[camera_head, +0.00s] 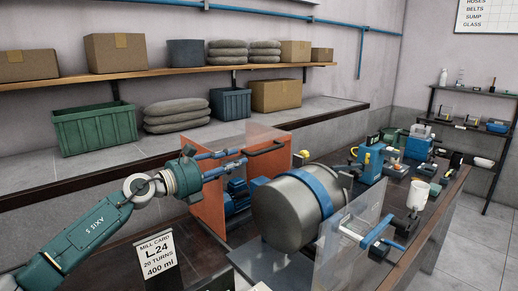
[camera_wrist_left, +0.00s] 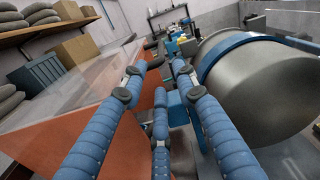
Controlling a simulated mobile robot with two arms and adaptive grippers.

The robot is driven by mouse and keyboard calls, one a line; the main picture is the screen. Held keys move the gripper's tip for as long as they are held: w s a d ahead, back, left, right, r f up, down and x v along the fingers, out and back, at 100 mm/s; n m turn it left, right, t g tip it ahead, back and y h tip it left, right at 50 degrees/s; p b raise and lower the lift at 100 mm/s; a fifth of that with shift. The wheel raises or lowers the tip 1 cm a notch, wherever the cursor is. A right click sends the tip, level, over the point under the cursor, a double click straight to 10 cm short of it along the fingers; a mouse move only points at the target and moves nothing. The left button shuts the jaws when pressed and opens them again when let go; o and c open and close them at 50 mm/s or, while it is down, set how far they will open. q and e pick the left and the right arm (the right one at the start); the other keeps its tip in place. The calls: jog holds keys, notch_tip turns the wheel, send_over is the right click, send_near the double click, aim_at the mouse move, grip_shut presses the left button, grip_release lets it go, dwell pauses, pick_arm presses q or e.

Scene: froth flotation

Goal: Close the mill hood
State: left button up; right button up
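The mill drum (camera_head: 285,213) is a grey cylinder with a blue band, lying on its side on the bench. Behind and left of it stands an orange panel (camera_head: 207,212) with a clear pane and a dark bar handle (camera_head: 265,148); it looks like the raised hood, leaving the drum uncovered. My left gripper (camera_head: 243,157) is at the clear pane, left of the dark handle. My right gripper is out of view.
A mill card (camera_head: 157,258) stands at front left. Bench equipment (camera_head: 370,160) crowds the right. Bins and sacks line the rear ledge.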

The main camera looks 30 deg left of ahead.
aim_at(253, 155)
pick_arm(q)
jog(key=p+x, duration=0.4)
jog(key=x, duration=0.5)
jog(key=shift+d+r, duration=0.1)
jog(key=shift+r, duration=0.05)
jog(key=shift+w+d, duration=0.1)
jog(key=shift+w, duration=0.3)
jog(key=shift+d, duration=0.1)
jog(key=c, duration=0.7)
grip_shut()
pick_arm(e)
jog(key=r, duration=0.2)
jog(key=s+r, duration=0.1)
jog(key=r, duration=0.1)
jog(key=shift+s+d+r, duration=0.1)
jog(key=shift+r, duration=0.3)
